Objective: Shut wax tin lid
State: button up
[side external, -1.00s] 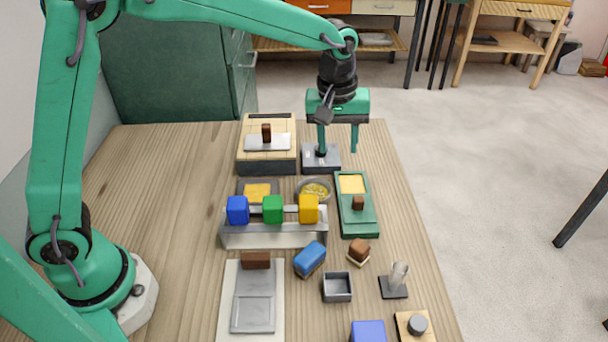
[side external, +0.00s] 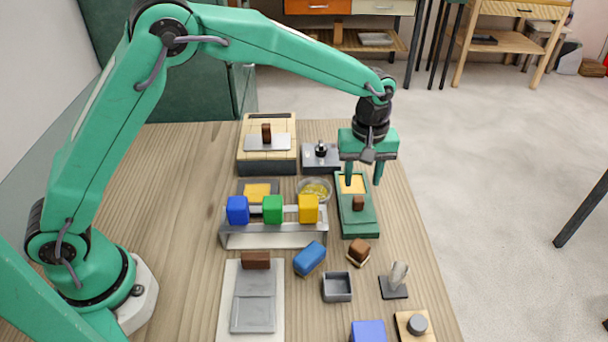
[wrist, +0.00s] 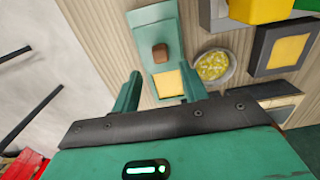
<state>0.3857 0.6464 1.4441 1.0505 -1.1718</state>
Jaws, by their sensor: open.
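The wax tin (side external: 366,227) is a long green tin at the right of the table. Its green lid (side external: 352,214) with a brown knob (side external: 358,203) covers the near part. Yellow wax (side external: 354,186) shows uncovered at the far end. In the wrist view the lid (wrist: 153,28), knob (wrist: 160,53) and wax (wrist: 168,84) show between and beyond the fingers. My gripper (side external: 363,182) is open and empty, above the tin's far end. Its fingers (wrist: 161,78) also show in the wrist view, on either side of the wax. Nothing is between them.
A grey box with a black knob (side external: 320,150) stands behind the tin. A bowl of yellow bits (side external: 314,190) and a rack with coloured blocks (side external: 273,234) stand to the left. A brown-topped piece (side external: 359,250) lies just in front. Table edge is close on the right.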

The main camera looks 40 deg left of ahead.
aim_at(359, 198)
jog(key=shift+f, duration=3.15)
grip_shut()
